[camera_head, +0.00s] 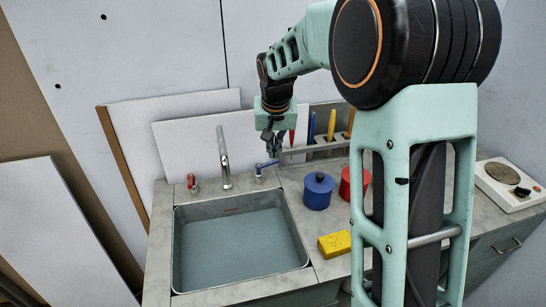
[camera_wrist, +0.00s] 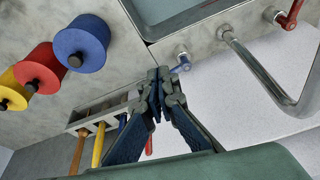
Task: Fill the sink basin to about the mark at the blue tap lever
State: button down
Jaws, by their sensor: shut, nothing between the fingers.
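The sink basin (camera_head: 178,262) is a grey metal tub set in the counter. A flat blue-grey surface that looks like water (camera_head: 240,250) spreads across it, with a small reddish-brown slot or mark (camera_head: 231,210) on the back wall just above. The curved spout (camera_head: 222,152) stands behind it; I make out no stream. The blue tap lever (camera_head: 266,164) is right of the spout and also shows in the wrist view (camera_wrist: 183,66). My gripper (camera_head: 277,151) is shut and empty, its fingertips close beside the blue lever in the wrist view (camera_wrist: 163,76); contact cannot be told.
A red tap lever (camera_head: 193,182) stands left of the spout. Blue (camera_head: 318,192) and red (camera_head: 347,186) pots and a yellow sponge (camera_head: 335,243) are right of the basin. A rack (camera_head: 318,148) of coloured-handled tools stands behind. A hotplate (camera_head: 508,184) is far right.

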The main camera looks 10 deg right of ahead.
jog(key=w+f+p, duration=0.2)
jog(key=w+f, duration=0.4)
jog(key=f, duration=0.3)
jog(key=shift+w+d+f, duration=0.15)
jog(key=shift+w+f, duration=0.25)
jog(key=shift+d, duration=0.1)
